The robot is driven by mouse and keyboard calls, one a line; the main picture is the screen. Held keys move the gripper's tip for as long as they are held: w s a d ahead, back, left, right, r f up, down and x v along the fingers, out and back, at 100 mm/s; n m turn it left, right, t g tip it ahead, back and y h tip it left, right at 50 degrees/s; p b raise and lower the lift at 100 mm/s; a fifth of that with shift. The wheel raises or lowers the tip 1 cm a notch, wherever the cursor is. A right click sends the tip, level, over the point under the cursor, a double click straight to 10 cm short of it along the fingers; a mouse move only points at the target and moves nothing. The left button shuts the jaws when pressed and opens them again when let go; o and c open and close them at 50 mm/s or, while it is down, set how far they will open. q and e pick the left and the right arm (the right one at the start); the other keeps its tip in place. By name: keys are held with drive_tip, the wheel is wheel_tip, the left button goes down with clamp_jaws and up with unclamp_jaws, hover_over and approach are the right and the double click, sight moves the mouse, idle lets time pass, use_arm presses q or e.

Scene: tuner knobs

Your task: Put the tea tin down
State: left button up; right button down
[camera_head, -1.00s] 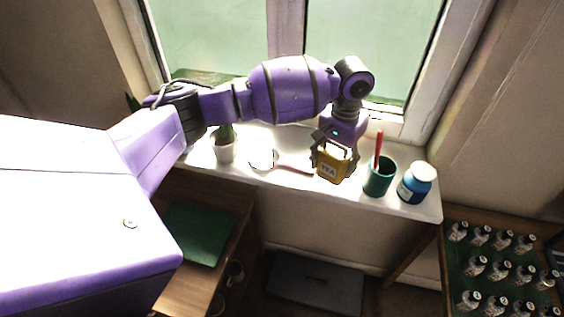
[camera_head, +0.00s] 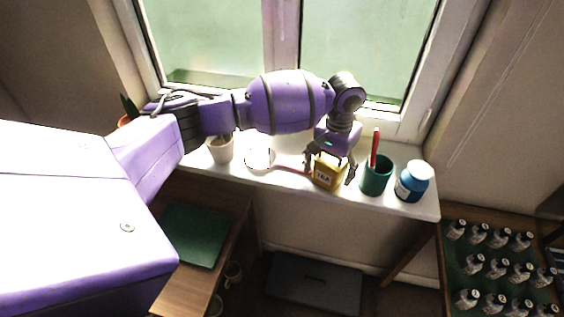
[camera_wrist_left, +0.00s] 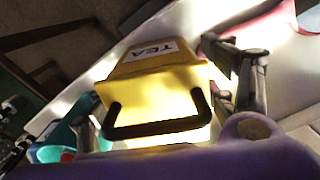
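The yellow tea tin (camera_head: 326,176) with a white TEA label stands on the white window sill (camera_head: 400,207). In the left wrist view the tin (camera_wrist_left: 155,85) shows its label and a dark handle on the near side. My left gripper (camera_head: 330,172) is over the tin, with one finger on each side. Its fingers are spread, and in the left wrist view (camera_wrist_left: 170,105) gaps show between them and the tin. The tin's underside is hidden. My right gripper is not in view.
A green cup (camera_head: 376,178) with a red item in it stands close right of the tin, then a blue jar (camera_head: 413,182). Left are a round object with a pink handle (camera_head: 258,158) and a white plant pot (camera_head: 221,150). The window is behind.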

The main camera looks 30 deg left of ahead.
use_arm(q)
drive_tip(key=shift+r, duration=0.1)
wheel_tip(320, 180, up, 12)
drive_tip(key=shift+r+p, duration=0.2)
drive_tip(key=shift+p, duration=0.2)
drive_tip(key=shift+f, duration=0.1)
